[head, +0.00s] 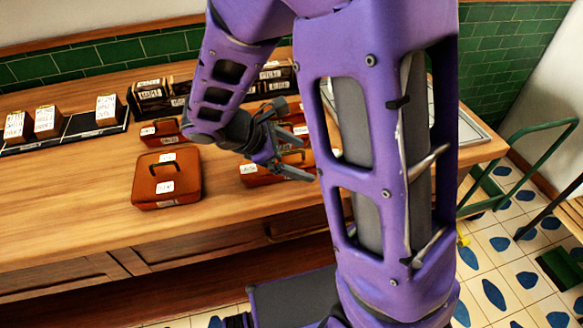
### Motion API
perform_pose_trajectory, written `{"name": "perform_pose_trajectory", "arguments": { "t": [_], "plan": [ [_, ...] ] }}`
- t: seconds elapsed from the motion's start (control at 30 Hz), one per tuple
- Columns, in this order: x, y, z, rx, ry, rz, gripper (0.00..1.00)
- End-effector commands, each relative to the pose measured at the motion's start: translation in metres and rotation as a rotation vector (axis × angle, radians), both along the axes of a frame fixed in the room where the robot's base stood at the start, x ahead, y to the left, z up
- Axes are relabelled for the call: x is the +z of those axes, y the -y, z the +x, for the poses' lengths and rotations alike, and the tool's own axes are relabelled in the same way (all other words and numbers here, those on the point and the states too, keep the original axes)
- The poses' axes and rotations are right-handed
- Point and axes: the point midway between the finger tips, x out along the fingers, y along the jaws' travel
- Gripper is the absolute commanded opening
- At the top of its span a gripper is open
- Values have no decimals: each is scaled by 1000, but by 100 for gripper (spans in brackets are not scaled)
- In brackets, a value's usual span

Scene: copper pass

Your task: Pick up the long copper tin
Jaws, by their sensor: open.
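Several copper-coloured tins with white labels stand on the wooden counter. A low copper tin (249,178) lies just below and beside my gripper (285,146), partly hidden by it; it looks longer than it is deep. Another copper tin (301,130) shows behind the gripper, mostly hidden by my arm. A small copper tin (160,131) stands at the back left of the gripper. A large squarish copper tin (150,190) with a dark handle stands left of the gripper. My gripper is open and looks empty. I cannot tell whether its fingers touch a tin.
The wooden counter (90,205) is clear at the front left. A dark rack (150,98) with labels stands at the back. Small labelled boxes (47,121) stand on a black strip at the left. A green rail (540,127) stands at the right.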

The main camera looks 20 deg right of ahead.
Motion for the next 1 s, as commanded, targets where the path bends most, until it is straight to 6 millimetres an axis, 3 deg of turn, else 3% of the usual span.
{"name": "perform_pose_trajectory", "arguments": {
  "t": [0.1,0.37,0.9,1.0],
  "plan": [
    [-9,8,1,0,-1,0,100],
    [-10,9,2,1,0,0,100],
    [-9,9,2,1,0,0,3],
    [-9,9,2,1,1,0,0]
  ]
}}
